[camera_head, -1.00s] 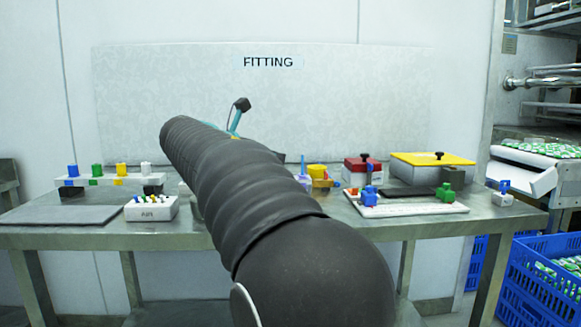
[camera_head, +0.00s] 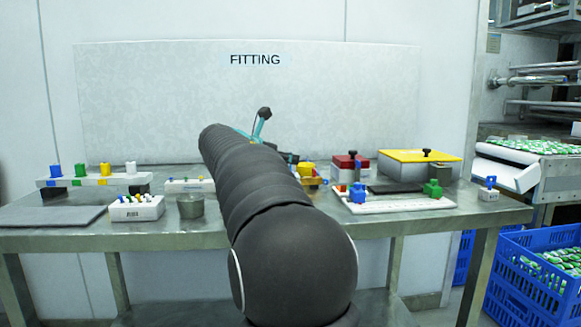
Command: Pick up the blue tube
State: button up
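My arm reaches over the middle of the table, and its dark sleeve covers much of the view. The end of the arm shows only in part behind the sleeve, with a teal piece and a dark tip above it. The fingers of my gripper are hidden, so whether it is open or shut cannot be seen. I cannot make out a clear blue tube.
Blue crates (camera_head: 525,290) stand right.

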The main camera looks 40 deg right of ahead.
jog(key=x, duration=0.2)
jog(key=shift+w+d, duration=0.1)
jog(key=shift+d, duration=0.2)
grip_shut()
jog(key=shift+r, duration=0.1)
